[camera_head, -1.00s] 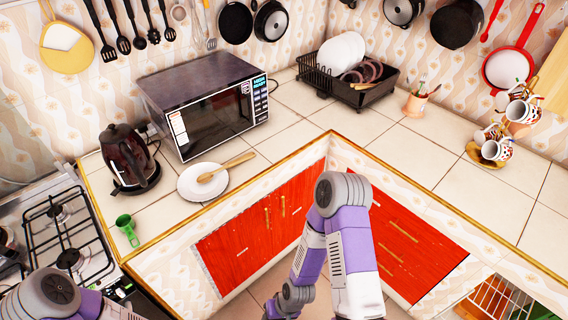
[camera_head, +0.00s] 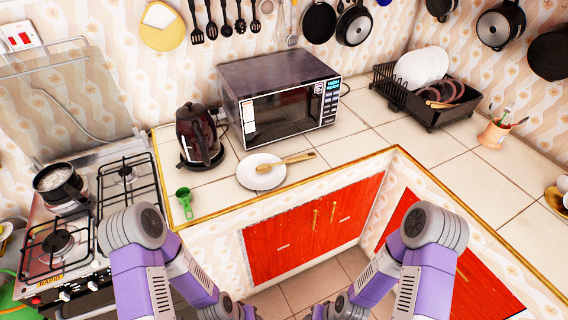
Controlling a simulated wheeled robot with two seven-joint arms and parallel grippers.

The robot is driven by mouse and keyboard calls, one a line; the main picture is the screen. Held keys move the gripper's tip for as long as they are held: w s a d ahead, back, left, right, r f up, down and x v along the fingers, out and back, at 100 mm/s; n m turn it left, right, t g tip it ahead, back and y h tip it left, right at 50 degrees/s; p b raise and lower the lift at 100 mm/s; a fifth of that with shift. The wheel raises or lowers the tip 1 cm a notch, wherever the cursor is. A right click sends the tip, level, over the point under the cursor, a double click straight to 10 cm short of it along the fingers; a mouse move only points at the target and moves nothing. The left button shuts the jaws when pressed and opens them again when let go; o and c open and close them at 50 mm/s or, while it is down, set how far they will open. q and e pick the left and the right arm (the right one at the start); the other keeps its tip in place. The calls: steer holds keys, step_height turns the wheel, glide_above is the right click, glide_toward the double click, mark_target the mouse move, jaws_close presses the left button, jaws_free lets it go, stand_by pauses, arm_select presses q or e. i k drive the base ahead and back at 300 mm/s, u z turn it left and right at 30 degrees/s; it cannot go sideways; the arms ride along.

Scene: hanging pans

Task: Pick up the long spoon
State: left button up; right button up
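A long wooden spoon (camera_head: 286,161) lies across a white plate (camera_head: 257,179) on the tiled counter, in front of the microwave. Its bowl end is over the plate and its handle points right, past the rim. Both my arms come up from the bottom of the view, below the counter edge and well short of the spoon. Their lower ends run off the bottom of the picture, so neither gripper can be seen.
A dark kettle (camera_head: 199,137) stands left of the plate, and a microwave (camera_head: 280,98) stands behind it. A green cup (camera_head: 185,202) sits near the counter's front edge. A gas stove (camera_head: 88,215) with a pot (camera_head: 60,187) is at left. The counter right of the spoon is clear.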

mark_target(264, 168)
steer(key=z, duration=1.2)
steer(key=i, duration=1.55)
steer(key=u, duration=3.15)
